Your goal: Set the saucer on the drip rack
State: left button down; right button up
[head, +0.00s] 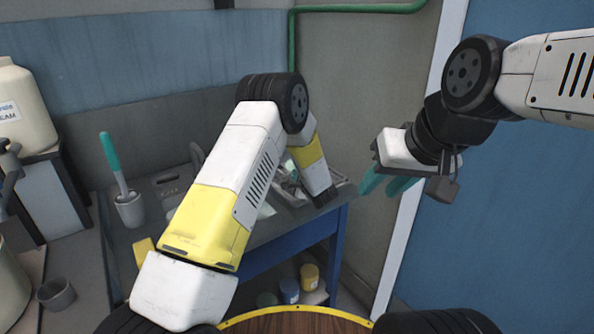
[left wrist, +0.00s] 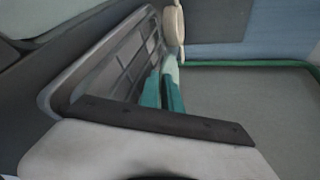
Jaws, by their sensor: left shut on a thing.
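The saucer shows in the left wrist view as a cream, rounded edge-on shape (left wrist: 174,28) at the tips of my left gripper's teal fingers (left wrist: 171,68). My left gripper is shut on it. The drip rack is a grey slotted frame (left wrist: 72,90) just left of the fingers in that view; I cannot tell whether the saucer touches it. In the head view the rack (head: 290,193) is partly hidden behind my left arm, and the saucer cannot be made out. My right gripper (head: 386,187) is open and empty, right of the bench.
A grey cup holding a teal-handled brush (head: 130,208) stands on the bench's left part. A cream canister (head: 24,108) is at far left. Pots (head: 309,277) sit on the shelf under the blue bench (head: 292,246). A wall backs the bench; a white post stands right.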

pick_arm(q)
jog(key=shift+f, duration=0.15)
jog(key=c, duration=1.6)
grip_release()
jog(key=shift+o, duration=0.2)
jog(key=v, duration=1.1)
jog(key=s+a+r+n+g+y, duration=0.1)
jog(key=s+a+r+n+g, duration=0.2)
jog(key=s+a+r, duration=0.3)
jog(key=s+a+r+n+g+y, duration=0.1)
jog(key=s+a+r+n+g, duration=0.2)
jog(key=a, duration=0.5)
jog(key=s+a+r+n+g+y, duration=0.2)
jog(key=s+a+r+n, duration=0.25)
jog(key=a, duration=0.25)
jog(key=s+a+r+n+g+h, duration=0.2)
jog(key=s+r+n+h, duration=0.15)
jog(key=s, duration=0.85)
jog(key=s+d+r+n+t+h, duration=0.2)
jog(key=s+d+r+n+h, duration=0.2)
jog(key=s, duration=0.6)
jog(key=d+r+h, duration=0.1)
jog(key=d+h, duration=0.1)
jog(key=h, duration=0.1)
jog(key=shift+r+t, duration=0.25)
jog(key=shift+t, duration=0.05)
